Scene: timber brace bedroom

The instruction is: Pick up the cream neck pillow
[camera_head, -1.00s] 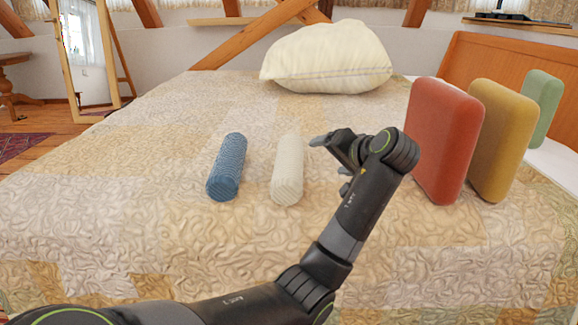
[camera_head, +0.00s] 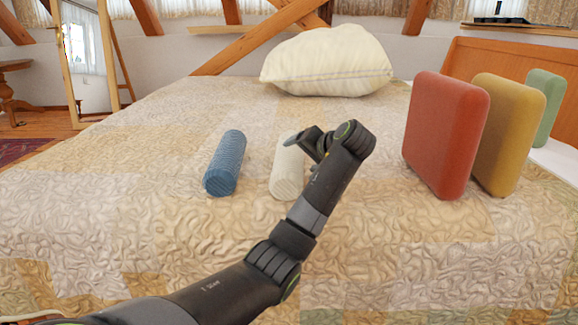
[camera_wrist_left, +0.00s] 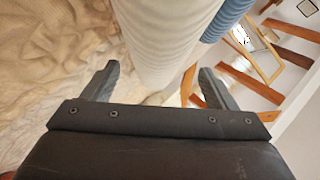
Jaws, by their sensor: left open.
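The cream neck pillow (camera_head: 286,179) is a ribbed cylinder lying on the quilted bed. My left gripper (camera_head: 304,148) is open at its right side and covers part of it in the head view. In the left wrist view the cream pillow (camera_wrist_left: 168,42) appears between the two spread fingers of the left gripper (camera_wrist_left: 158,82), with a gap to each finger. Whether they touch it elsewhere is hidden. My right gripper is not in view.
A blue bolster (camera_head: 225,163) lies just left of the cream one. Red (camera_head: 444,135), mustard (camera_head: 508,130) and green (camera_head: 548,105) cushions stand at the right. A large cream pillow (camera_head: 327,60) lies at the back. The quilt (camera_head: 110,200) is clear at left.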

